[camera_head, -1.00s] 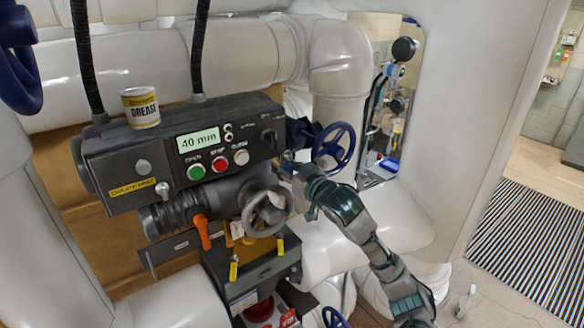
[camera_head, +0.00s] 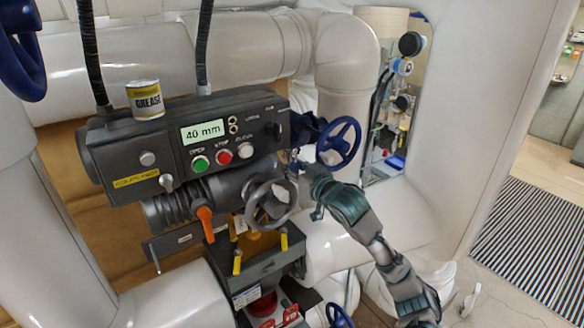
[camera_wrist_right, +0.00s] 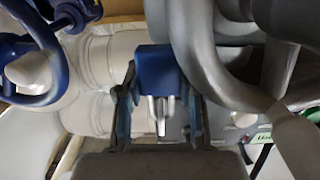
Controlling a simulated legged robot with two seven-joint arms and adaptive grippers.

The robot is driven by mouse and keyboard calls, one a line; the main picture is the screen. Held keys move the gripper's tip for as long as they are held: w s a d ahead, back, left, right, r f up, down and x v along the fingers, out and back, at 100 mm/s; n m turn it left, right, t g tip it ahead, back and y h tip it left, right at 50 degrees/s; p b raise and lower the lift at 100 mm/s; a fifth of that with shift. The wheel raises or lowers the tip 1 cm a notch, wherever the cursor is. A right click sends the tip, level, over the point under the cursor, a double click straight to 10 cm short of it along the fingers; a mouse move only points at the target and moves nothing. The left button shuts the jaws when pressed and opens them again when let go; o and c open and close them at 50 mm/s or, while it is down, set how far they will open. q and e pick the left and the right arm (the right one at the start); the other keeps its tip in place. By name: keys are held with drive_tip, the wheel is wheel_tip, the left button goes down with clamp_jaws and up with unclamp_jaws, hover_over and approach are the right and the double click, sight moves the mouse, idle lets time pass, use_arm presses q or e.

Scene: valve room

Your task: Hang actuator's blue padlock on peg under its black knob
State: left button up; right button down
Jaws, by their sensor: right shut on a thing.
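The blue padlock (camera_wrist_right: 158,70) is between the two fingers of my right gripper (camera_wrist_right: 160,108) in the right wrist view. Its silver shackle points toward the palm. In the head view my right gripper (camera_head: 299,170) is at the right end of the grey actuator (camera_head: 180,165), between the grey handwheel (camera_head: 268,203) and the blue handwheel (camera_head: 338,142). The black knob (camera_head: 274,130) is on the actuator's right front face, above the gripper. I cannot make out the peg under it. My left gripper is out of view.
A grease can (camera_head: 145,100) stands on top of the actuator. Green, red and white buttons line its front. An orange lever (camera_head: 206,224) hangs below. Large white pipes (camera_head: 345,55) surround it, leaving little room around the gripper.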

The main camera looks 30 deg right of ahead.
drive_tip(key=c, duration=0.8)
unclamp_jaws()
drive_tip(key=shift+f, duration=0.15)
drive_tip(key=shift+o, duration=0.8)
drive_tip(key=shift+w+d, duration=0.1)
drive_tip(key=shift+d, duration=0.1)
drive_tip(key=shift+s+a+f, duration=0.1)
drive_tip(key=shift+s+f, duration=0.05)
drive_tip(key=shift+s, duration=0.35)
drive_tip(key=s+d, duration=0.1)
drive_tip(key=s, duration=0.9)
drive_tip(key=shift+s+r, duration=0.3)
